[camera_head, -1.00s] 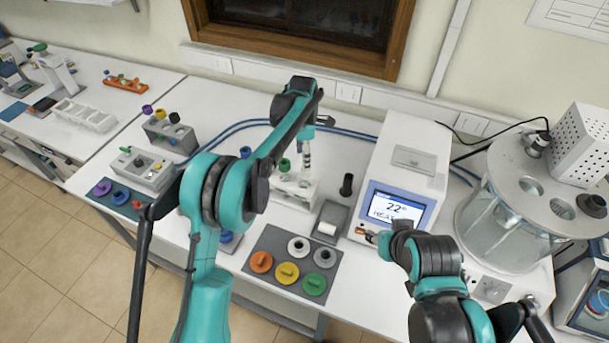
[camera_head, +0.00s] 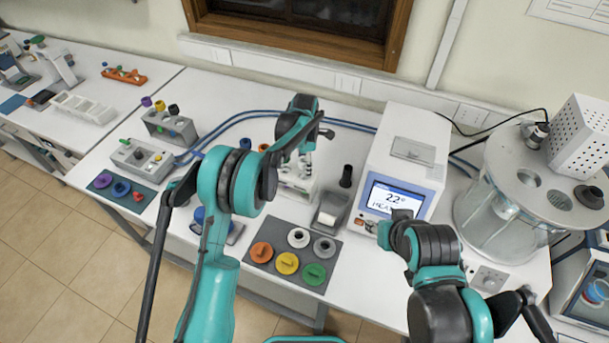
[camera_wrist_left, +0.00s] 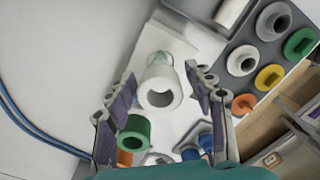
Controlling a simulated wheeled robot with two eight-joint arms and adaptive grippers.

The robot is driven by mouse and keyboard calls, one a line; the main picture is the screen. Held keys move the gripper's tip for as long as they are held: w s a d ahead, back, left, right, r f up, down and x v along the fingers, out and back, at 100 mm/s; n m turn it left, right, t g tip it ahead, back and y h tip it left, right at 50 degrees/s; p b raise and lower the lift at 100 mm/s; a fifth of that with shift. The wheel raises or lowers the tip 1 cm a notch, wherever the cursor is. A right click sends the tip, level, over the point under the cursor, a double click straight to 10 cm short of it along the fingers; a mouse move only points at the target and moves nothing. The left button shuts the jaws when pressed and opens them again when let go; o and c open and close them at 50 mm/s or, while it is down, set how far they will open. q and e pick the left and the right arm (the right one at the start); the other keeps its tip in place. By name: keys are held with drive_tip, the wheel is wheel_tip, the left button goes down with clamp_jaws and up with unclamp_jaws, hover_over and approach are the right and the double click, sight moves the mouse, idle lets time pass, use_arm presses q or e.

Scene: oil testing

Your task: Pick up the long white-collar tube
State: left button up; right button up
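The long white-collar tube (camera_wrist_left: 158,78) shows in the left wrist view as a white ring seen from above, standing in a white rack (camera_wrist_left: 166,36). My left gripper (camera_wrist_left: 162,92) is open, with one finger on each side of the white collar. There are gaps between both fingers and the collar. In the head view my left gripper (camera_head: 308,138) is over the white rack (camera_head: 296,190), and my arm hides much of the tube there. My right arm is bent in front of the heating device; its fingers cannot be made out.
Green (camera_wrist_left: 135,130) and orange (camera_wrist_left: 124,158) collars sit close to the left finger in the wrist view. A grey cap mat (camera_head: 262,268) lies in front of the rack. The heating device (camera_head: 408,160) and a glass bath (camera_head: 510,215) stand to the right.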

use_arm(q)
clamp_jaws()
drive_tip(key=shift+r, duration=0.1)
wheel_tip(320, 180, up, 18)
idle(0.6)
